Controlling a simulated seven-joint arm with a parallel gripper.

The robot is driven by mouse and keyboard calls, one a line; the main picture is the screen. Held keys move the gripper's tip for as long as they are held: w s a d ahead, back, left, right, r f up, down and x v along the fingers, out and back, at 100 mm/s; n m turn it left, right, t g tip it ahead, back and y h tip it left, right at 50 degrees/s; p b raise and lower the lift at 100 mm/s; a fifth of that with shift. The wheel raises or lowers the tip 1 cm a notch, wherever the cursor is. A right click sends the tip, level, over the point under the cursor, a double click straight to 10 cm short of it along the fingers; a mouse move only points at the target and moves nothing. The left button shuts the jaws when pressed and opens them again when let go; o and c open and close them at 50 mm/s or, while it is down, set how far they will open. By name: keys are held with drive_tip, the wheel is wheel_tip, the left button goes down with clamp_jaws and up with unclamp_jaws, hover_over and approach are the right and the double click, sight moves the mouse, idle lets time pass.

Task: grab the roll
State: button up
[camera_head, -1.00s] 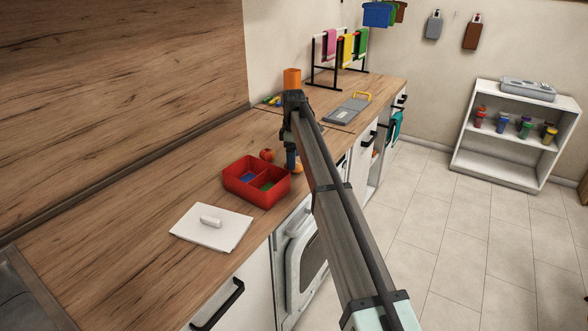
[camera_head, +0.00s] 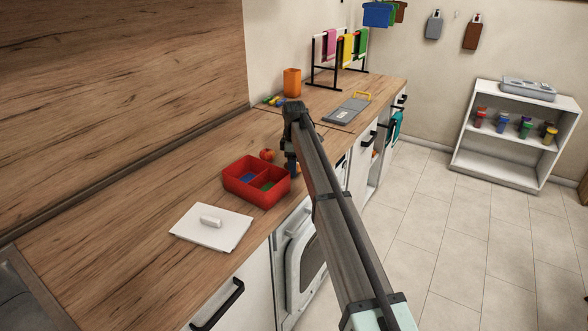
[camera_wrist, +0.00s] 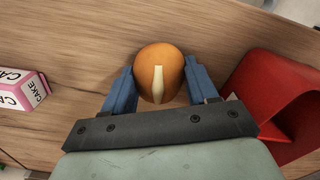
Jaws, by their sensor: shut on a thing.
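The roll (camera_wrist: 160,70) is a rounded orange-brown bun with a pale stripe on top. In the wrist view it sits between the two blue fingers of my gripper (camera_wrist: 161,88), which are shut on it from either side. In the head view my gripper (camera_head: 291,162) is low at the counter's front part, just right of the red box; only a sliver of the roll (camera_head: 298,168) shows there, the rest hidden by my arm. The roll's underside is hidden, so I cannot tell whether it still touches the counter.
A red divided box (camera_head: 240,183) stands close to my gripper, also in the wrist view (camera_wrist: 262,85). A tomato (camera_head: 267,155) lies behind it. A pink cake box (camera_wrist: 22,90) is at left. A white lid (camera_head: 185,228) lies nearer; wooden counter (camera_head: 130,210) is clear at left.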

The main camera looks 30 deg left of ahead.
drive_tip(key=shift+c, duration=1.1)
drive_tip(key=shift+r, duration=0.1)
